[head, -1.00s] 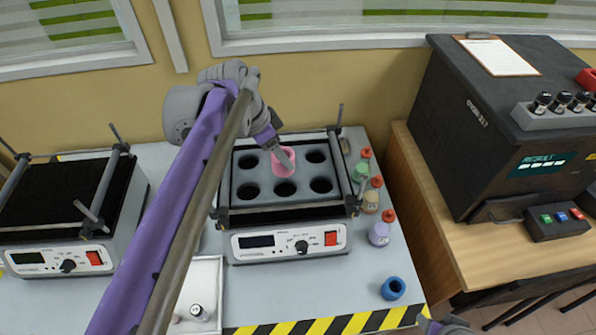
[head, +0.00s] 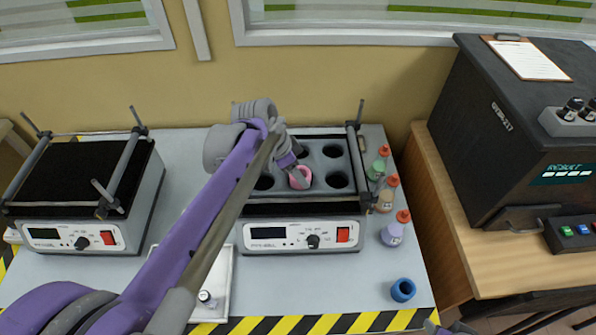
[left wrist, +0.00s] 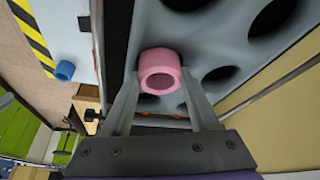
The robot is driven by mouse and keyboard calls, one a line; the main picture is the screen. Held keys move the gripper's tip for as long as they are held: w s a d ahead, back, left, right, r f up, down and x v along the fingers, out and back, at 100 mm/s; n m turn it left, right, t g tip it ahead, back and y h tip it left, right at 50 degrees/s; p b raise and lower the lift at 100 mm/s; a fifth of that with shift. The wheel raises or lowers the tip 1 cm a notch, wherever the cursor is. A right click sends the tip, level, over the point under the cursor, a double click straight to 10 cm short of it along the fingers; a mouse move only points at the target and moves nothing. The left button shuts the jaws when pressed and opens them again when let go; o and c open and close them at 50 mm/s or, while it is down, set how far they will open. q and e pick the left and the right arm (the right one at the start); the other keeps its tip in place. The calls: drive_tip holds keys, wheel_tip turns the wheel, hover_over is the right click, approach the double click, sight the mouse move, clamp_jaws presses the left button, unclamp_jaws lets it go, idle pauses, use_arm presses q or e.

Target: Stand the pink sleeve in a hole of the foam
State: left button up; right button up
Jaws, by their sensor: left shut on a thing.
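The pink sleeve (head: 301,178) is at the front middle hole of the grey foam (head: 318,164) in the right-hand shaker. Only its upper part shows, and it looks roughly upright. How deep it sits in the hole cannot be told. My left gripper (head: 297,173) is shut on the sleeve from behind and above. In the left wrist view the sleeve (left wrist: 160,75) is between the two fingertips (left wrist: 160,85), its open end facing the camera. The other foam holes in sight are empty. My right gripper's jaws are out of view.
Metal posts and bars (head: 357,150) frame the foam. Several small bottles (head: 394,233) stand to its right, with a blue ring (head: 402,290) in front of them. A second shaker (head: 80,190) is at the left. A white tray (head: 222,262) lies in front.

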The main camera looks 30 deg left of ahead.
use_arm(q)
drive_tip(key=shift+f, duration=0.15)
drive_tip(key=o, duration=1.3)
drive_tip(key=shift+r, duration=0.35)
drive_tip(key=p+v, duration=0.1)
drive_tip(key=v, duration=1)
drive_tip(key=shift+r, duration=0.35)
drive_tip(key=shift+s, duration=0.15)
